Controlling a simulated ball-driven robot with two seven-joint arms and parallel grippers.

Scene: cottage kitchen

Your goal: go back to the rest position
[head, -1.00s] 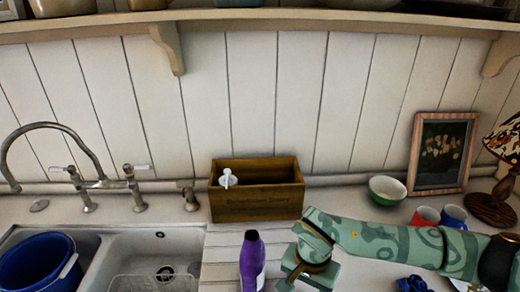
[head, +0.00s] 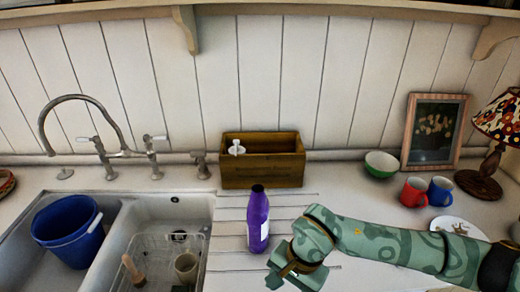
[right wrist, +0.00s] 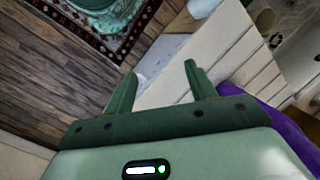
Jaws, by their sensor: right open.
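My right arm comes in from the right in the head view, above the counter. In the right wrist view my right gripper (right wrist: 160,85) is open, with nothing between its fingers. A purple bottle with a dark cap (head: 258,220) stands upright on the drainer, just left of my right wrist. Part of something purple, likely this bottle, shows beside the gripper in the right wrist view (right wrist: 290,135). My left gripper is not in view.
A wooden box (head: 263,172) stands against the back wall. The sink (head: 165,215) with a blue bucket (head: 68,232) is at left. A green bowl (head: 381,164), red mug (head: 414,192), blue mug (head: 440,191), picture frame (head: 434,133) and lamp (head: 490,150) stand at right.

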